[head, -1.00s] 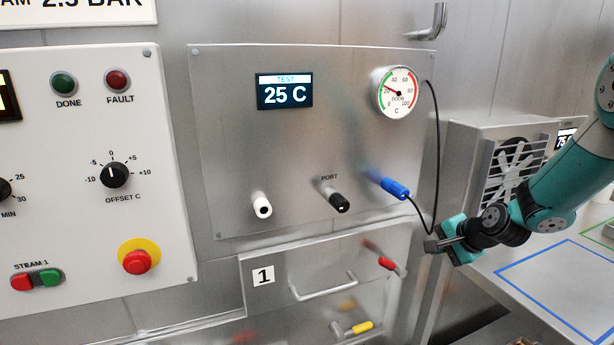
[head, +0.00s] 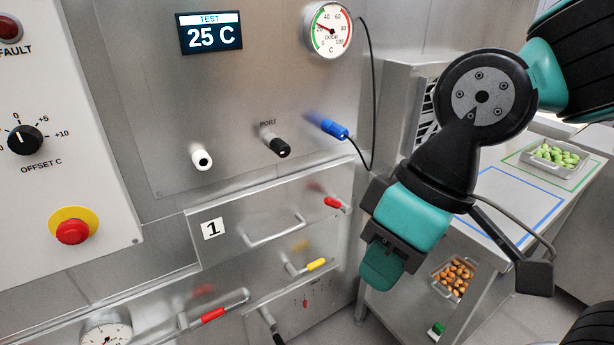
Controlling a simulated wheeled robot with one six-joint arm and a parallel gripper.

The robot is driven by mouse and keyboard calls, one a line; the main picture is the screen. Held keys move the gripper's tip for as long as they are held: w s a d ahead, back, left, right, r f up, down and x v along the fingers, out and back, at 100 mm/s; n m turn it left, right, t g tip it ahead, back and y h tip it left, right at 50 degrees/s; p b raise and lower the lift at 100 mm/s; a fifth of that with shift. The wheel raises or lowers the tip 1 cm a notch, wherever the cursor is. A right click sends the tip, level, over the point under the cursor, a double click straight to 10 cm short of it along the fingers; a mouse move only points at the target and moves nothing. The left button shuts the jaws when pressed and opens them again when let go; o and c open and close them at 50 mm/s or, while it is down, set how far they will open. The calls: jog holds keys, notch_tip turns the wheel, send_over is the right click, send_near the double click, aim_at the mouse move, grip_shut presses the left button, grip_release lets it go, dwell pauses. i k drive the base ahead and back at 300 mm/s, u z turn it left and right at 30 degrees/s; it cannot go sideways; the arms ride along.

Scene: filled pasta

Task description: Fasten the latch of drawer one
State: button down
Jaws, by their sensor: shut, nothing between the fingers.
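Drawer one (head: 236,247) is a steel front marked with a "1" label (head: 212,229), with a bar handle (head: 275,233). It looks closed. A small latch lever with a red grip (head: 333,202) sits at its upper right corner, slanting down to the right. I cannot tell from this view whether it is engaged. My gripper (head: 374,238), teal and black, is shut and empty. It is in front and to the right of the drawer, apart from the red lever in the picture. The wrist hides what lies behind it.
A yellow-gripped lever (head: 316,264) and a red-gripped bar (head: 213,315) lie below. A blue plug (head: 334,129) with a black cable hangs above the latch. At right is a bench (head: 489,183) with a tray of green pasta (head: 556,156); a tray of orange pieces (head: 455,277) sits lower.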

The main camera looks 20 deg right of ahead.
aim_at(340, 205)
jog(key=z, duration=1.9)
jog(key=k, duration=1.2)
jog(key=u, duration=1.2)
jog(key=i, duration=0.55)
jog(key=u, duration=0.05)
